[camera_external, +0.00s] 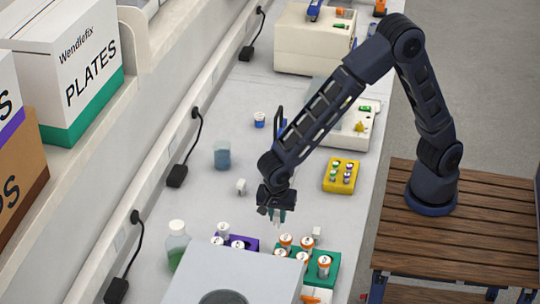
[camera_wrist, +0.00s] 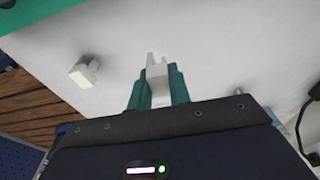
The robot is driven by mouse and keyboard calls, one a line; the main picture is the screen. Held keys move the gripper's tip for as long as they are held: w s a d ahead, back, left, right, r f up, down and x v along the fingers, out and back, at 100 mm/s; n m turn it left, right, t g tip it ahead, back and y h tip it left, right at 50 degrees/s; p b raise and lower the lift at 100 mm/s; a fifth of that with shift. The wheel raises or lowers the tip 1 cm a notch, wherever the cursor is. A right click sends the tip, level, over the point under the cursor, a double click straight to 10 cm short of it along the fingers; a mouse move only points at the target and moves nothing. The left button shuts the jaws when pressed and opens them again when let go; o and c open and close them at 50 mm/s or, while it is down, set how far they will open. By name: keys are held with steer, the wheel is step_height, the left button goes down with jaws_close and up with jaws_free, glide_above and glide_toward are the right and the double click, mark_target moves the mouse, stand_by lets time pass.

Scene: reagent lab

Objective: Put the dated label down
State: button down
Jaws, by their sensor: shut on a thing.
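My gripper (camera_external: 276,216) hangs over the bench between the purple rack and the green rack, fingers pointing down. In the wrist view its teal fingertips (camera_wrist: 157,88) are shut on a small white piece with a notched end (camera_wrist: 157,68), which I take to be the dated label; no date can be read on it. I cannot tell whether the piece touches the bench. A similar white piece (camera_external: 317,232) stands by the green rack, and it also shows in the wrist view (camera_wrist: 84,73). Another white piece (camera_external: 241,186) stands left of my gripper.
The purple rack (camera_external: 250,238) and green rack (camera_external: 331,274) hold white and orange-capped vials. A yellow rack (camera_external: 341,187), a blue beaker (camera_external: 222,155) and a green-liquid bottle (camera_external: 177,246) stand nearby. A grey box (camera_external: 230,262) is in front.

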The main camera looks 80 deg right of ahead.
mark_target(276, 217)
steer(key=shift+f, duration=2.15)
steer(key=shift+f, duration=0.1)
steer(key=c, duration=1.3)
jaws_free()
steer(key=r, duration=0.4)
steer(key=a+r, duration=0.1)
steer(key=r, duration=0.7)
steer(key=shift+a+r, duration=0.15)
steer(key=shift+a, duration=0.2)
